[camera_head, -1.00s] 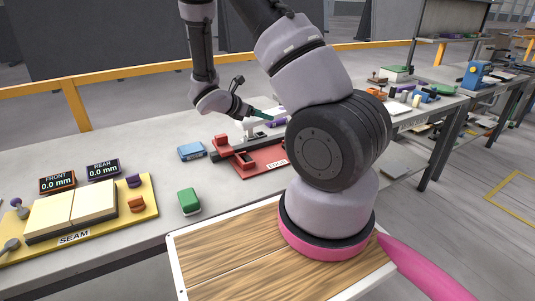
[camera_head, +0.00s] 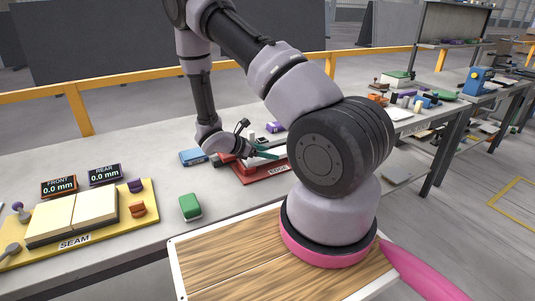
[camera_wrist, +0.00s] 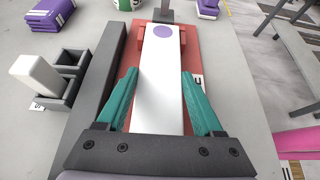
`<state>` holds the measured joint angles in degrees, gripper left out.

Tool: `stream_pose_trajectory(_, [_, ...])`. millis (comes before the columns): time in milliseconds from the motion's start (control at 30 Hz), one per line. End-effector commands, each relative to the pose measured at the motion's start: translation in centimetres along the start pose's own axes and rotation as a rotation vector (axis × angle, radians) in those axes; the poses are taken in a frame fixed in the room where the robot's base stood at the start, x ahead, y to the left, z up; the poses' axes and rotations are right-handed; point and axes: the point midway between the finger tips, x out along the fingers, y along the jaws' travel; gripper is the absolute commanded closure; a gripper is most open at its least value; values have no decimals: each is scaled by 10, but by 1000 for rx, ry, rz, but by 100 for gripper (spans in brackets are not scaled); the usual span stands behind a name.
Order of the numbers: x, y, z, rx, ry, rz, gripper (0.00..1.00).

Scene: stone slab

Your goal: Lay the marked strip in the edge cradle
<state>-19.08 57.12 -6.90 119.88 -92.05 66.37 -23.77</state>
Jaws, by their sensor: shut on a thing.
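The marked strip (camera_wrist: 160,100) is a long white piece with a purple dot near its far end in the wrist view. My gripper (camera_wrist: 160,74), with teal fingers, is shut on it, one finger along each long side. The strip lies lengthwise over the red edge cradle (camera_wrist: 201,62), between its raised sides. I cannot tell whether it rests fully on the cradle floor. In the head view, the cradle (camera_head: 264,179) carries an EDGE label, and my gripper (camera_head: 263,153) is low over it. My arm hides the cradle's right part.
A dark bar (camera_wrist: 98,88) runs along the cradle's left side, with a dark holder and white block (camera_wrist: 36,73) beyond. A blue box (camera_head: 192,156), a green block (camera_head: 190,206) and the yellow SEAM board (camera_head: 140,217) stand to the left.

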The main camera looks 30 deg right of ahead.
Motion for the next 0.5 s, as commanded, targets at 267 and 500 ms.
stream_pose_trajectory(267, [1,0,-2,2,-1,1,100])
stream_pose_trajectory(500, [2,0,-4,2,0,1,2])
